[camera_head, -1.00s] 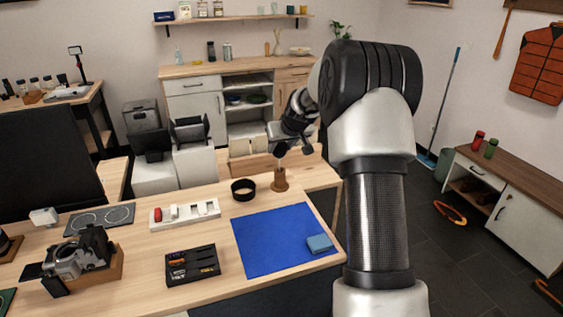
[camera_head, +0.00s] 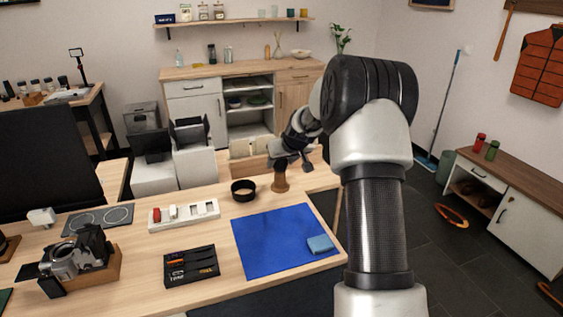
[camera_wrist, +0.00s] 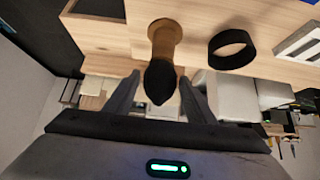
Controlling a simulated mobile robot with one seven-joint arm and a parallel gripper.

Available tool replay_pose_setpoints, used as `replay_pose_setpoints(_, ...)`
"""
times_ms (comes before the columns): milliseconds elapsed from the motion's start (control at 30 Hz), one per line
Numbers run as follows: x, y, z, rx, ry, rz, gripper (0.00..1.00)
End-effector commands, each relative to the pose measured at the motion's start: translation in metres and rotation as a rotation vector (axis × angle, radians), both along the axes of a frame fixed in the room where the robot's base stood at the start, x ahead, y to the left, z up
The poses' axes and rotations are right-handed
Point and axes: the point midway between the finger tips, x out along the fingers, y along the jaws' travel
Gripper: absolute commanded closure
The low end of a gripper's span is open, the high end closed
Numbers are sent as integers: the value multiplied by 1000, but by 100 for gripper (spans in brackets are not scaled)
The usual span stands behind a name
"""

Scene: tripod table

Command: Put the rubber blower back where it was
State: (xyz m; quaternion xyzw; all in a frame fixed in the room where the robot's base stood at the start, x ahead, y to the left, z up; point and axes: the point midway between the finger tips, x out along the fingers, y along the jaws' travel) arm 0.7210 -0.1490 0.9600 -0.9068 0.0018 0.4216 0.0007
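A brown round-based stand-like piece (camera_head: 281,180) stands on the table behind the blue mat, and it also shows in the wrist view (camera_wrist: 165,34). A dark, pointed, bulb-like piece (camera_wrist: 160,82) extends from it toward my wrist camera. It may be the rubber blower; I see no other thing that is clearly one. My gripper (camera_wrist: 160,76) is over it, with one finger on each side of the dark piece. The fingers look apart, with a gap on both sides. In the head view my gripper (camera_head: 292,162) is just above and right of the brown piece.
A black ring (camera_head: 243,190) stands close left of the brown piece. The blue mat (camera_head: 275,243) carries a blue block (camera_head: 320,244). A white tray (camera_head: 184,215), a black case (camera_head: 191,267) and a camera (camera_head: 75,259) lie farther left. Table behind the mat is partly clear.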

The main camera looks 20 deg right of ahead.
Motion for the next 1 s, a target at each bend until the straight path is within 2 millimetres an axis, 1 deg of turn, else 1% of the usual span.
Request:
replay_pose_setpoints(333, 0, 0, 2, 0, 0, 0, 41)
replay_pose_setpoints(433, 0, 0, 9, 0, 0, 0, 41)
replay_pose_setpoints(500, 0, 0, 17, 0, 0, 0, 41)
replay_pose_setpoints(533, -4, -1, 17, -1, -1, -1, 41)
replay_pose_setpoints(567, -8, -1, 22, -1, -3, -1, 41)
replay_pose_setpoints(833, -48, -1, 69, -2, -4, -1, 41)
replay_pose_setpoints(1000, -67, -1, 90, -1, -2, -2, 41)
